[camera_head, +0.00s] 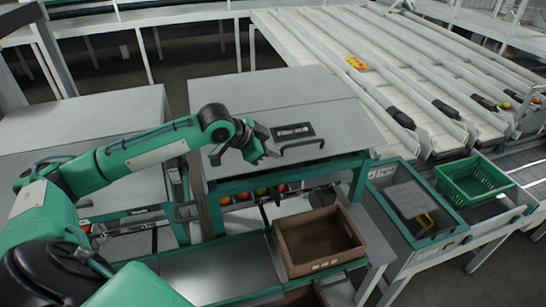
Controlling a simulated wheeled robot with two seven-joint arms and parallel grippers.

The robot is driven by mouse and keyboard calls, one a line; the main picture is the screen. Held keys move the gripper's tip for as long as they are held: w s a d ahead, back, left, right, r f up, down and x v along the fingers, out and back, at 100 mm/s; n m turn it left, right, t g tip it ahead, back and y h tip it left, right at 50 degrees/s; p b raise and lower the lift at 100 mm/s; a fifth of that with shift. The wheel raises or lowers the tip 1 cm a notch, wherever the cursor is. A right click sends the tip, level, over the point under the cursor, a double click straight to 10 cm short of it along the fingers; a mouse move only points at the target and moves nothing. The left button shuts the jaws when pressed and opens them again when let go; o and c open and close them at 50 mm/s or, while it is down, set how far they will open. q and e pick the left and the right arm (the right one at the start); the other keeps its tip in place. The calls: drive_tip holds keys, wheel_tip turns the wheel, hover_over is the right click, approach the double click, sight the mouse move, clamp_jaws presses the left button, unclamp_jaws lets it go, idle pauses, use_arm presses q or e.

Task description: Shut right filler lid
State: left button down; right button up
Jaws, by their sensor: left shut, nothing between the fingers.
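The right filler lid (345,135) is a grey panel with a dark label and a black bar handle (303,146) near its front edge. It lies flat or nearly flat over the green filler frame (358,180); I cannot tell whether a small gap is left under its front edge. My left gripper (262,150) is shut and empty, over the lid just left of the handle. I cannot tell whether it touches the lid. It hides part of the lid's left front. My right gripper is not in view.
Tomatoes (262,192) show under the lid's front. A brown crate (318,240) stands in front of the filler. A green crate (472,182) sits at the right by a grey-topped machine (410,200). Another filler (85,115) stands at left. Sloping conveyor lanes (395,60) fill the back right.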

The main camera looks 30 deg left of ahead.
sight(282, 165)
use_arm(q)
drive_tip(key=shift+w+a+f+p, duration=0.1)
drive_tip(key=shift+w+f+p, duration=0.15)
drive_tip(key=shift+f, duration=0.55)
drive_tip(key=shift+w+d+f+p, duration=0.15)
drive_tip(key=shift+f+p, duration=0.15)
drive_tip(key=shift+f, duration=0.45)
drive_tip(key=shift+w+a+f+p, duration=0.2)
drive_tip(key=shift+f+p, duration=0.1)
drive_tip(key=shift+f, duration=0.5)
drive_tip(key=shift+w, duration=0.1)
